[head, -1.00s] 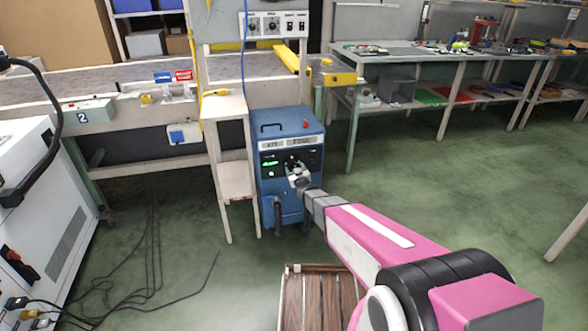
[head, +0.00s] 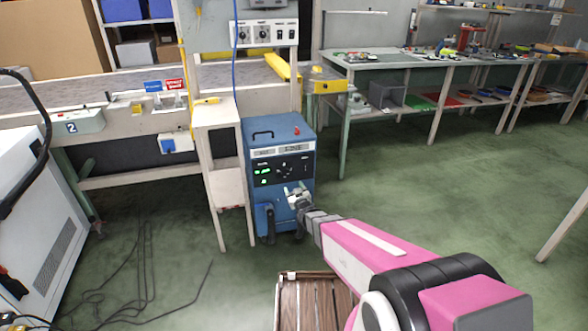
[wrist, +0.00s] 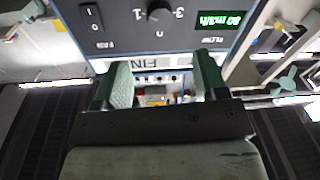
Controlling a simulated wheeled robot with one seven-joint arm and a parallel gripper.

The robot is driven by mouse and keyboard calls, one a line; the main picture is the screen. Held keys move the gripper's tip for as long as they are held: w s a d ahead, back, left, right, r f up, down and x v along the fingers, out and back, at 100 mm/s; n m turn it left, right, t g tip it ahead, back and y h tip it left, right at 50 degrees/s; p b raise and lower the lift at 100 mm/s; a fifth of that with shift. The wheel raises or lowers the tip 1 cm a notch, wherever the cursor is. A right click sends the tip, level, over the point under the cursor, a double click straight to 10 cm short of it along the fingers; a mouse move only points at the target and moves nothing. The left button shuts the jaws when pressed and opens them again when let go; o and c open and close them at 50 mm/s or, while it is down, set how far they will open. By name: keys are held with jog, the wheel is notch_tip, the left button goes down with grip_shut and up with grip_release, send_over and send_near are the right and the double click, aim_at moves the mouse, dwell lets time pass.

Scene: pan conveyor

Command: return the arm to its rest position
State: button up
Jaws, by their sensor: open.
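My pink arm (head: 365,245) reaches from the lower right of the head view towards a blue machine (head: 280,150). My gripper (head: 294,194) is at the arm's end, in front of the lower edge of the machine's black panel. In the wrist view my gripper (wrist: 165,78) is open, its two greenish fingers apart with nothing held between them. The dark control panel (wrist: 150,25) fills the top of that view with its markings upside down, including a lit green display (wrist: 222,18). The head view does not show clearly how far the fingers are from the panel.
A narrow cream stand (head: 227,185) is just left of the machine. A white cabinet (head: 50,220) stands at the left with cables (head: 130,265) on the floor. A wooden pallet (head: 312,300) lies below my arm. The green floor (head: 430,210) at right is open.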

jog(key=shift+d, duration=0.1)
jog(key=s+d+r+m+g+h, duration=0.1)
jog(key=s+d+m+g+h, duration=0.1)
jog(key=s+d+g+h, duration=0.3)
jog(key=s+d+m+g+h, duration=0.1)
jog(key=d+m+g, duration=0.15)
jog(key=d, duration=0.45)
jog(key=s+d+r+g, duration=0.1)
jog(key=s+d+g, duration=0.1)
jog(key=s, duration=0.4)
jog(key=s+d+r+m+g, duration=0.1)
jog(key=s+d+r+g, duration=0.1)
jog(key=s, duration=0.4)
jog(key=s+d+r+g, duration=0.2)
jog(key=s+d+g, duration=0.1)
jog(key=s+g, duration=0.3)
jog(key=shift+d+r+m, duration=0.25)
jog(key=shift+m, duration=0.1)
dwell(1.7)
